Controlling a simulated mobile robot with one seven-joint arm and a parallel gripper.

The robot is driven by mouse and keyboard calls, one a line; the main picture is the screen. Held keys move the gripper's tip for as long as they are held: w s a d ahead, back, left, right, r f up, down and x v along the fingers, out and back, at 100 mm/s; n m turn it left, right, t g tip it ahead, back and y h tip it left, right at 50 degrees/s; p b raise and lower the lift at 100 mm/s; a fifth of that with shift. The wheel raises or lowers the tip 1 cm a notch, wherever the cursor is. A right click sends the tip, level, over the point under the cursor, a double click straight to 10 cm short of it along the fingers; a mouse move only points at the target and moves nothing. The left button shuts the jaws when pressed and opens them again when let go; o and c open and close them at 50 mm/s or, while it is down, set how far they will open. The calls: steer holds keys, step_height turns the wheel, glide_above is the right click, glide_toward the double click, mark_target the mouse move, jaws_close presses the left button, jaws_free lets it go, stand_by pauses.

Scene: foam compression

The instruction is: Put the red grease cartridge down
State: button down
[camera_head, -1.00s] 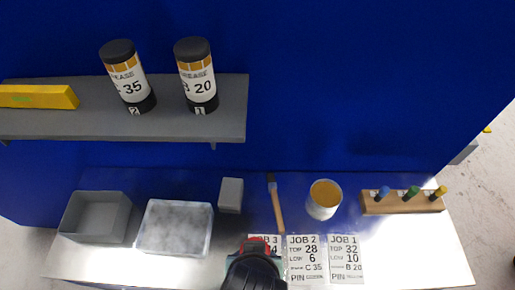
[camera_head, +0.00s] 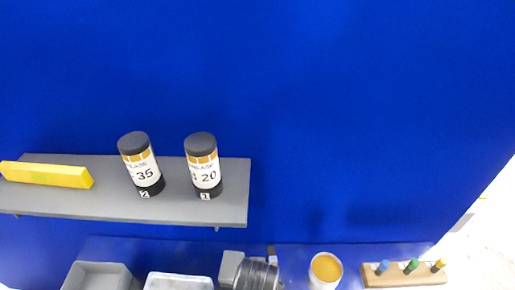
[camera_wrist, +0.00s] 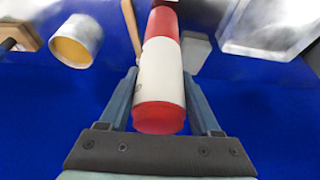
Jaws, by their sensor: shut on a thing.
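The red grease cartridge (camera_wrist: 160,118), red at both ends with a white band, lies between the fingers of my gripper (camera_wrist: 160,78) in the wrist view. The fingers are shut on its sides. In the head view the cartridge and the fingers are not visible; only a dark ribbed part of my arm shows at the bottom edge.
A grey shelf (camera_head: 105,204) holds a yellow bar (camera_head: 45,175) and two black-capped grease cartridges, 35 (camera_head: 142,165) and 20 (camera_head: 204,166). Below are a grey bin (camera_head: 100,276), a clear-walled tray (camera_head: 178,282), a grey block (camera_head: 230,266), a tin (camera_head: 325,270) and a peg rack (camera_head: 405,275).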

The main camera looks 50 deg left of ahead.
steer(key=shift+p+x, duration=0.4)
steer(key=shift+x, duration=0.75)
steer(key=shift+s+d+f, duration=0.15)
steer(key=shift+f, duration=0.05)
steer(key=shift+c, duration=0.5)
jaws_free()
steer(key=v, duration=1.2)
steer(key=shift+b, duration=0.35)
